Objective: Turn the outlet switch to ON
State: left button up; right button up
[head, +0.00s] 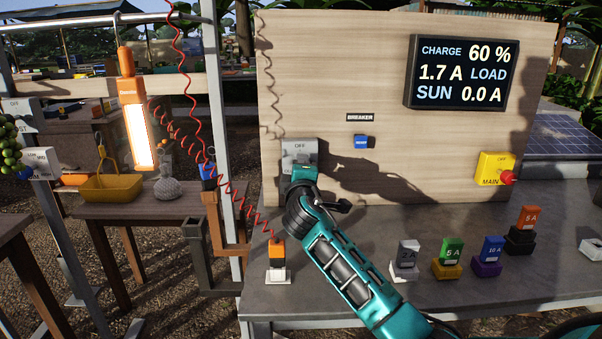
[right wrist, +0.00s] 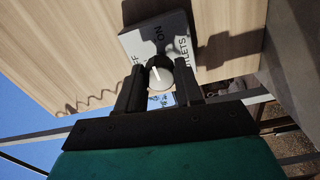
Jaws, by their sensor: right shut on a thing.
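In the right wrist view the box (right wrist: 150,42) shows ON and part of OFF and OUTLETS. My right gripper (right wrist: 160,88) is shut on the knob, one finger on each side. In the head view my right gripper (head: 303,172) covers the knob. My left gripper is not in view.
The wooden panel (head: 330,70) also carries a display (head: 460,73), a blue breaker button (head: 363,142) and a yellow MAIN box (head: 495,168). Several coloured fuses stand on the grey bench (head: 350,270). A lit orange lamp (head: 135,110) and a coiled red cord (head: 222,178) hang at left.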

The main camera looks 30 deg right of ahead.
dwell(0.4)
jog(key=o, duration=1)
jog(key=shift+o, duration=0.2)
jog(key=shift+s, duration=0.15)
jog(key=v, duration=1.2)
jog(key=shift+s+a+p, duration=0.25)
jog(key=shift+p, duration=0.2)
jog(key=shift+f, duration=0.1)
